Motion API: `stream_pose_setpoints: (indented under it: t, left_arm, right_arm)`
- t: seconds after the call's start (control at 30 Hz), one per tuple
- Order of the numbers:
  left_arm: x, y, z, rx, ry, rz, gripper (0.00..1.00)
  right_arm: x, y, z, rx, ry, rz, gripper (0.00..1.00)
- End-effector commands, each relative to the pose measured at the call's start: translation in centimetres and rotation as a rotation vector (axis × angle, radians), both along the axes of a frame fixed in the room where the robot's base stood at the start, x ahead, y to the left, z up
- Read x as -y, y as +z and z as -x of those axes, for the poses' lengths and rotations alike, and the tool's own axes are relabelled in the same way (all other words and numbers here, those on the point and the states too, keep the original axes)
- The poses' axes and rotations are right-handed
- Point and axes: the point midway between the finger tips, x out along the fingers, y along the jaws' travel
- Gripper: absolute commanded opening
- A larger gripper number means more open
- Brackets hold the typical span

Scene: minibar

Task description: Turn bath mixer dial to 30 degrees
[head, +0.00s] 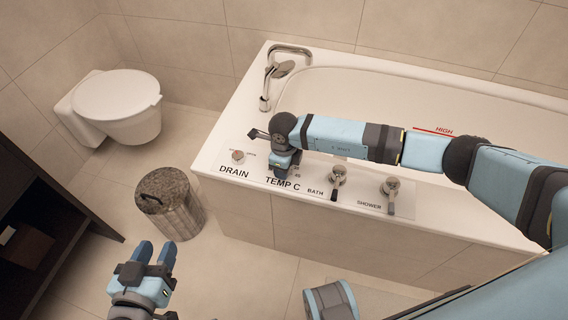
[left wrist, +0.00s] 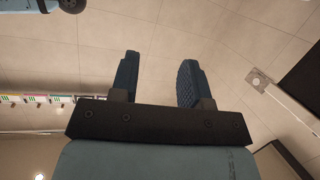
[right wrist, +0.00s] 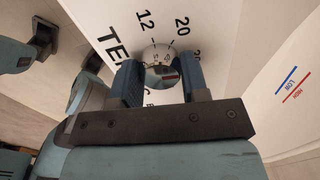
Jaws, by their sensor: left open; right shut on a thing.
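The mixer dial is a shiny round knob (right wrist: 160,72) in the right wrist view, on the white plate with printed marks 12 and 20 and a further number partly hidden by a finger. My right gripper (right wrist: 159,82) is shut on it, one finger on each side. In the head view my right gripper (head: 282,165) comes down over the TEMP C label and hides the dial. I cannot read the dial's exact setting. My left gripper (head: 155,255) is open and empty above the floor, away from the bath; its spread fingers show in the left wrist view (left wrist: 160,75).
The drain knob (head: 238,156), bath lever (head: 337,180) and shower lever (head: 391,190) share the bath's front ledge. A bath spout (head: 275,72) stands at the back left. A toilet (head: 118,95), lidded bin (head: 170,203) and dark shelf (head: 40,205) are left. Floor between is clear.

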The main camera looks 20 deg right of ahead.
Motion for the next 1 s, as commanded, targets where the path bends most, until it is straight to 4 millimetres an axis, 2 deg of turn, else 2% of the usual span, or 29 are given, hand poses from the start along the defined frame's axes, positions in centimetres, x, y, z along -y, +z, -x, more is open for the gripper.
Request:
stream_pose_setpoints:
  t: [0.2, 0.67, 0.7, 0.77, 0.8, 1.0]
  left_arm:
    - [-0.09, -1.04, 0.47, -0.039, 0.002, -0.013, 0.43]
    - [-0.05, -0.69, 0.28, -0.035, 0.006, -0.010, 0.43]
    - [-0.05, -0.66, 0.27, -0.034, 0.006, -0.010, 0.43]
    - [-0.06, -0.64, 0.25, -0.033, 0.006, -0.009, 0.43]
    - [-0.05, -0.63, 0.25, -0.033, 0.006, -0.009, 0.43]
    - [-0.08, -0.62, 0.26, -0.031, 0.005, -0.011, 0.43]
  right_arm:
    - [0.01, 0.11, -0.07, 0.001, -0.051, 0.000, 0.18]
    - [0.03, 0.07, -0.08, 0.001, -0.062, 0.000, 0.18]
    - [0.03, 0.07, -0.08, 0.001, -0.061, 0.000, 0.48]
    - [0.02, 0.06, -0.07, 0.001, -0.061, 0.000, 0.62]
    - [0.03, 0.06, -0.07, 0.001, -0.061, 0.000, 0.66]
    - [0.02, 0.02, -0.04, 0.000, -0.061, 0.000, 0.66]
